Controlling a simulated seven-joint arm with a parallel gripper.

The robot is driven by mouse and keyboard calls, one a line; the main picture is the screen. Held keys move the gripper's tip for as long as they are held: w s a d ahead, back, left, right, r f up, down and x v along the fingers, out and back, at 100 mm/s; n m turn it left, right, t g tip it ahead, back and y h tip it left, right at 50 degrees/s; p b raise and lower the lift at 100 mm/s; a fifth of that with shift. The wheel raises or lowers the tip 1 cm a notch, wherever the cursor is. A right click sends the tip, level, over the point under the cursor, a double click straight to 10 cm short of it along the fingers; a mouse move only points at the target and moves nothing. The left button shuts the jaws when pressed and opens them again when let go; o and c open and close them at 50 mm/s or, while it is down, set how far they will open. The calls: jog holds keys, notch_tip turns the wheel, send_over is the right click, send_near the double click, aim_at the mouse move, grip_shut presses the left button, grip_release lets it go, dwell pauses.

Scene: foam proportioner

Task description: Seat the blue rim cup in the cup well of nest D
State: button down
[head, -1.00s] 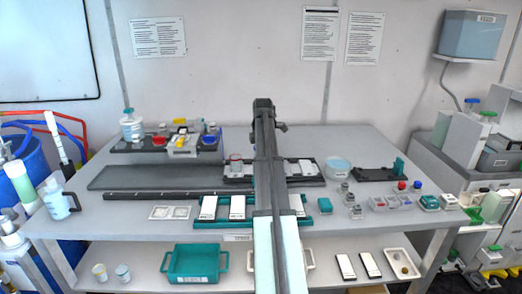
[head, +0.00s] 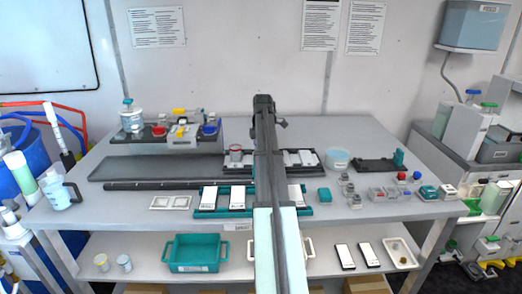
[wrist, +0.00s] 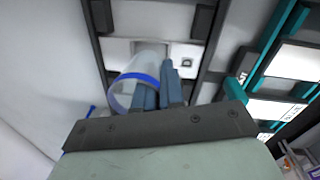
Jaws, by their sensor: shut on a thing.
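The blue rim cup (wrist: 144,66) is clear with a bright blue band. It shows tilted in the wrist view, against the fingers of my gripper (wrist: 161,82), which are shut on it. Beyond the cup is a dark rack with a white plate (wrist: 187,62) bearing a small dark-ringed square. The cup overlaps part of this plate; I cannot tell whether they touch. In the head view my arm hides the gripper and cup. A dark rack with white plates (head: 300,159) stands behind the arm. No nest letter is legible, so I cannot tell which is nest D.
A red-rimmed cup (head: 236,153) stands at the left of the dark rack. A teal rack with white plates (head: 222,198) lies in front. A round pale blue tub (head: 337,160) and small jars (head: 349,190) are to the right. A long dark tray (head: 150,168) lies left.

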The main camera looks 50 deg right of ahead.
jog(key=shift+f, duration=0.1)
jog(key=shift+f, duration=0.75)
jog(key=c, duration=1.2)
grip_release()
jog(key=shift+o, duration=0.6)
jog(key=o, duration=0.3)
jog(key=shift+r, duration=4)
